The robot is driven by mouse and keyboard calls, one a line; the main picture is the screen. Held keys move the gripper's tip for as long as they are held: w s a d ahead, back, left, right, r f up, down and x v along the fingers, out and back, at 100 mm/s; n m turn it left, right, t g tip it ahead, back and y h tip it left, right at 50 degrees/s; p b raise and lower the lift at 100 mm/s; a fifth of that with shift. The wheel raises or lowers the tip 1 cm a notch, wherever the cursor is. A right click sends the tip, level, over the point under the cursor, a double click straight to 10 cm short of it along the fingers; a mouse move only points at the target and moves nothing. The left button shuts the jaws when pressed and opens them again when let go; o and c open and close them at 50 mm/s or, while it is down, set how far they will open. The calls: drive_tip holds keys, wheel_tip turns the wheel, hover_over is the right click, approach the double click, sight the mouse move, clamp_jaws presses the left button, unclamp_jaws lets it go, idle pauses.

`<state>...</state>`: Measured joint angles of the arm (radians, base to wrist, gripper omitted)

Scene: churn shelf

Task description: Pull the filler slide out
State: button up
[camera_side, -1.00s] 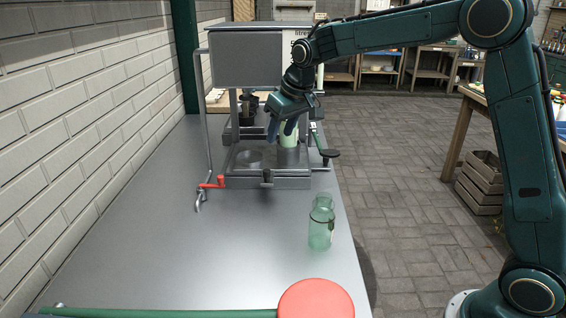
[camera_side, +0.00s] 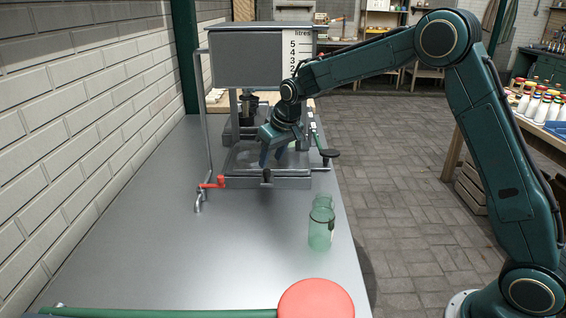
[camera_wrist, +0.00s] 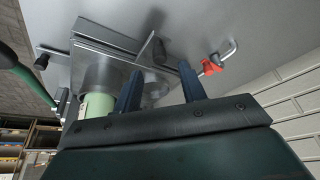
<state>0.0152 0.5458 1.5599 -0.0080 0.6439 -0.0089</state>
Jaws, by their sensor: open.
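The filler tank (camera_side: 247,60) with a litre scale stands above. A black-handled lever (camera_side: 329,153) sticks out right of the slide, a red-handled tap (camera_side: 213,184) left. Clear green bottles (camera_side: 320,228) stand nearer on the bench.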

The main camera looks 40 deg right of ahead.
sight(267, 170)
drive_tip(key=shift+x, duration=2.45)
clamp_jaws()
